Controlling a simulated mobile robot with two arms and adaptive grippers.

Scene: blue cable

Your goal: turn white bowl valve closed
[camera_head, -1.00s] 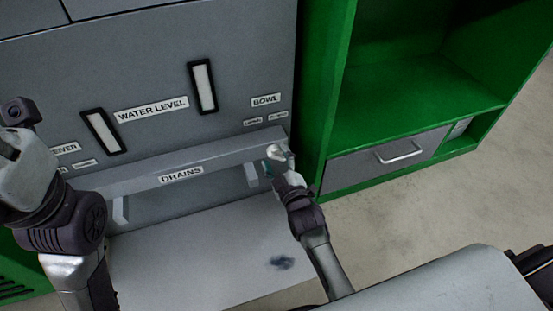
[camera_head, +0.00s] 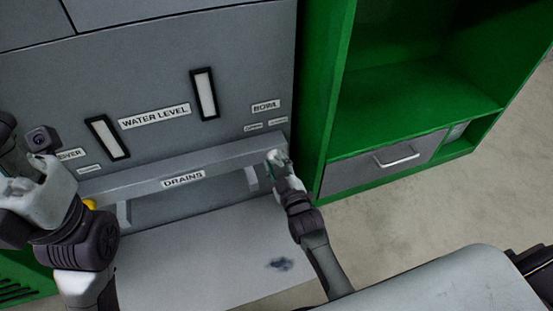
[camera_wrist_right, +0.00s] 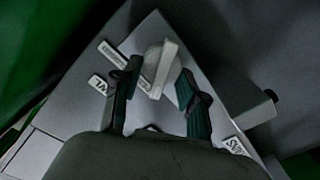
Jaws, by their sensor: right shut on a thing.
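The white bowl valve (camera_head: 277,155) sits at the right end of the grey drains ledge, below the BOWL label (camera_head: 265,106). My right gripper (camera_head: 272,169) is at the valve and covers part of it. In the right wrist view, the white valve handle (camera_wrist_right: 166,62) shows as a tilted bar on a round base between the two dark fingers of my right gripper (camera_wrist_right: 159,75). That gripper is shut on the handle. My left arm is at the left edge of the head view; its fingers do not show.
A yellow part (camera_head: 89,204) peeks out beside my left arm. The DRAINS ledge (camera_head: 225,160) overhangs a grey lower shelf (camera_head: 200,255) with a dark stain. A green cabinet (camera_head: 415,95) with a grey drawer (camera_head: 385,162) stands close on the right.

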